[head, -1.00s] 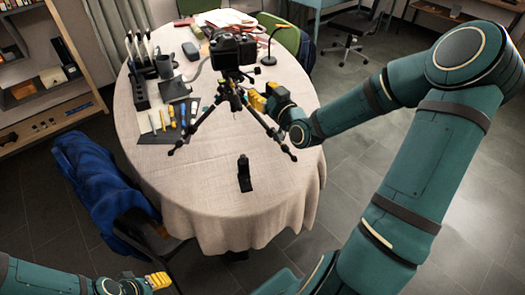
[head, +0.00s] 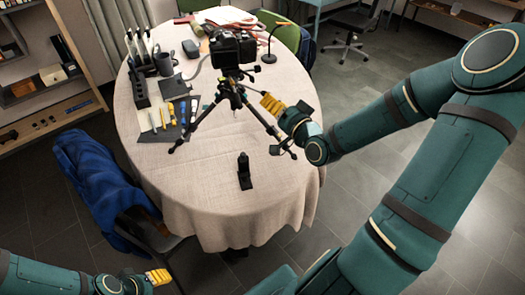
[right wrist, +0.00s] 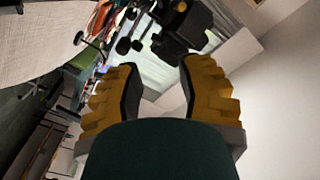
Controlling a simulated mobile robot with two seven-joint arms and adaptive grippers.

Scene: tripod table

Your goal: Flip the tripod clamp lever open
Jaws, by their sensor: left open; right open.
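A small black tripod (head: 232,93) stands on the table with its legs spread. A black camera (head: 228,48) sits on top of it. My right gripper (head: 268,102) is open beside the tripod's right side, a short gap from its head. In the right wrist view its yellow fingers (right wrist: 158,78) are apart with nothing between them, and dark tripod parts with round knobs (right wrist: 146,38) show beyond them. I cannot pick out the clamp lever or its position. My left gripper (head: 158,277) is open and empty at the bottom left, away from the table.
The round table (head: 190,195) has a pale cloth, clear at the front except for a small black stand (head: 244,175). A dark tool mat (head: 150,136), a mug (head: 164,64) and a desk lamp (head: 269,57) stand around the tripod. A chair with a blue jacket (head: 95,180) is at left.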

